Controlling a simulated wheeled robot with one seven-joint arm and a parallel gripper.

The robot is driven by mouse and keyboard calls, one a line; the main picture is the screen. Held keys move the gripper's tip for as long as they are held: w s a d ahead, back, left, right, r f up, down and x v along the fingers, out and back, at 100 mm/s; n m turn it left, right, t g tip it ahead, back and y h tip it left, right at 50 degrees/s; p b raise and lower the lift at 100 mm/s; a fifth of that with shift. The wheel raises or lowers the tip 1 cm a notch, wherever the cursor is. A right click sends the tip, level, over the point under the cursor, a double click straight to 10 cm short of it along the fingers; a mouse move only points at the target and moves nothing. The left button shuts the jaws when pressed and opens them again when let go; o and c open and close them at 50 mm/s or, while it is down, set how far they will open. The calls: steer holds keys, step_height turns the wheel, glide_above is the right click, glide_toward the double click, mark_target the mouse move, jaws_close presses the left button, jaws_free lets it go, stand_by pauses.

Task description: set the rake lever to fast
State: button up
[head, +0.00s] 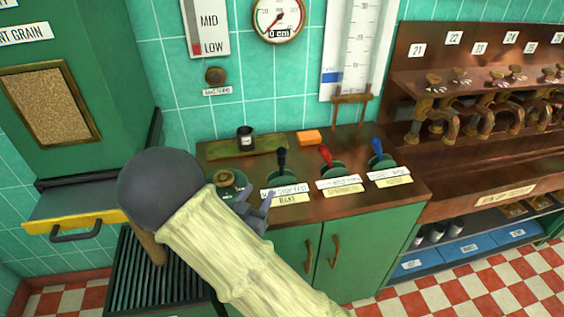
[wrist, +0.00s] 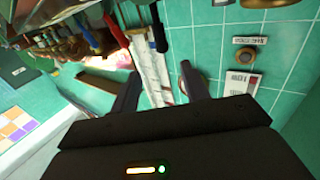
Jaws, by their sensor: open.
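The rake lever (head: 282,159) has a black grip and stands nearly upright on a green round base. Its white plate (head: 284,190) carries a yellow RAKE label (head: 288,199); the small print, including any fast mark, is too small to read. My gripper (head: 255,200) is open and empty, just in front of and to the left of the lever, apart from it. In the wrist view, the gripper (wrist: 156,80) has its two fingers spread.
The red lever (head: 326,155) and blue lever (head: 377,146) stand to the right on the same copper counter. A round brass-topped knob (head: 223,178) is at left. My arm hides part of the counter front.

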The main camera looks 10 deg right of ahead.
mark_target(280, 159)
steer(key=shift+s+a+r, duration=0.1)
steer(key=p+x, duration=0.2)
steer(key=x, duration=1.5)
steer(key=shift+p, duration=0.35)
jaws_close()
